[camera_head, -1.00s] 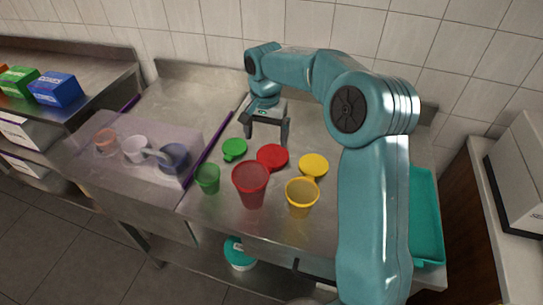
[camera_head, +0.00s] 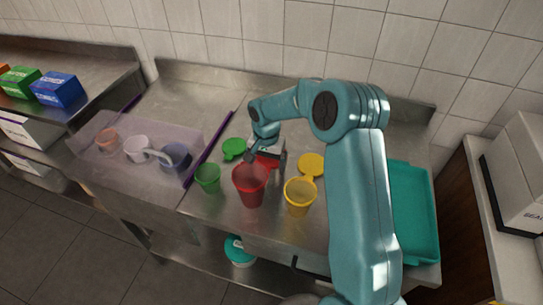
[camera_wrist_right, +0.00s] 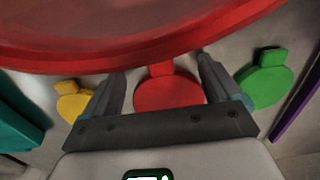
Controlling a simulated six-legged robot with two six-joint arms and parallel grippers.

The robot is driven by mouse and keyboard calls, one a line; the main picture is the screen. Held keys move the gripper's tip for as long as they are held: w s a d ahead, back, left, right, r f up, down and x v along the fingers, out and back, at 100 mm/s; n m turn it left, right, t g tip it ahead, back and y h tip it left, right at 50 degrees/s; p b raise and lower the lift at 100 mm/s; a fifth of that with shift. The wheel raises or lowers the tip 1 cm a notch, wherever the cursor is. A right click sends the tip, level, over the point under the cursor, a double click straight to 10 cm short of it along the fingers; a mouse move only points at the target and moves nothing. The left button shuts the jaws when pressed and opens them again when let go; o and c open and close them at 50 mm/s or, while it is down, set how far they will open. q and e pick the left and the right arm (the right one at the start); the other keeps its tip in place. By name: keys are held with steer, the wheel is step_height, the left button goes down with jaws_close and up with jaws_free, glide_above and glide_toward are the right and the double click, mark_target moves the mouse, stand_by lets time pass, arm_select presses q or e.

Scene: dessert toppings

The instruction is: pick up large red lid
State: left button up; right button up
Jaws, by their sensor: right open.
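The large red lid (camera_head: 267,163) lies on the steel table behind the red cup (camera_head: 250,187) and is mostly hidden by my right gripper in the head view. In the right wrist view, the red lid (camera_wrist_right: 168,92) shows between the fingers, and the red cup (camera_wrist_right: 140,35) fills the top of the picture. My right gripper (camera_head: 267,157) is open, with its fingers spread to either side of the lid. I cannot tell whether they touch it. My left gripper is in neither view.
A green lid (camera_head: 234,148) and green cup (camera_head: 208,178) stand to the left; a yellow lid (camera_head: 311,164) and yellow cup (camera_head: 299,196) to the right. A teal tray (camera_head: 431,215) lies at the right. A clear bin (camera_head: 85,160) with scoops is at the left.

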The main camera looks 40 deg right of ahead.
steer(key=shift+w+d+f, duration=0.15)
steer(key=shift+w, duration=0.05)
steer(key=c, duration=1.7)
steer(key=shift+s, duration=0.15)
steer(key=shift+w, duration=0.2)
